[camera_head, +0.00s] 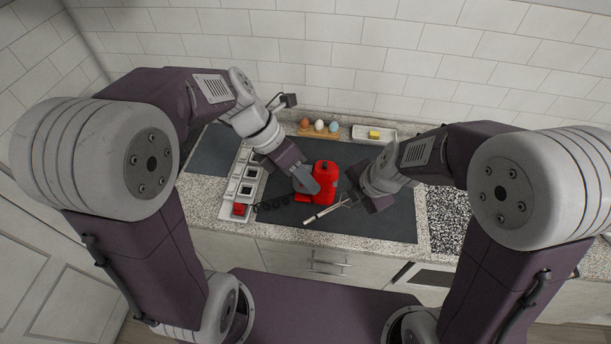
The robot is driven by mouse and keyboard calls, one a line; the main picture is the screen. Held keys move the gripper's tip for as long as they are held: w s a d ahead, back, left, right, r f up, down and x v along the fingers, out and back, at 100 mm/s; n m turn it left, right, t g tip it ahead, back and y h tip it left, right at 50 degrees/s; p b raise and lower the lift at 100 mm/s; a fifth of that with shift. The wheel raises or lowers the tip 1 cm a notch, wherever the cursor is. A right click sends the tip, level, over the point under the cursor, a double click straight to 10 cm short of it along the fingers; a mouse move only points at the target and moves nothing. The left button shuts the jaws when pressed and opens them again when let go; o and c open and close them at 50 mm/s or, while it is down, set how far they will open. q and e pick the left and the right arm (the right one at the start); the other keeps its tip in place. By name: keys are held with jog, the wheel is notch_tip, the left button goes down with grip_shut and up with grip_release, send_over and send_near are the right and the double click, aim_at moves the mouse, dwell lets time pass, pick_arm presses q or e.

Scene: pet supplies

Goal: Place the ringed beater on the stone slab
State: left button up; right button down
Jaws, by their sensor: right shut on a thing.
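A thin, pale stick-like item (324,213), which looks like the beater, lies at a slant low over the dark grey surface. Its rings are too small to make out. My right gripper (350,200) is at its upper right end and shut on it. My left gripper (312,187) is beside the red canister-like object (326,172), overlapping its lower left in the view; its finger gap is hidden. A black-and-white speckled slab (447,222) lies at the right, partly behind my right arm; I cannot tell for certain that it is the stone slab.
The dark grey surface (385,226) fills the middle of the counter. A white compartment tray (229,208) stands left, near a black coiled item (272,205). An egg holder (318,133) and a white dish (361,130) with a yellow block stand along the back wall.

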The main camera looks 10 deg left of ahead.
aim_at(336, 206)
jog(key=shift+w+a, duration=0.1)
jog(key=shift+w, duration=0.15)
pick_arm(q)
jog(key=x, duration=1.2)
jog(key=shift+w, duration=0.25)
jog(key=shift+r, duration=0.1)
jog(key=shift+c, duration=0.5)
pick_arm(e)
jog(key=shift+s, duration=0.1)
pick_arm(q)
grip_shut()
pick_arm(e)
jog(key=c, duration=0.9)
grip_release()
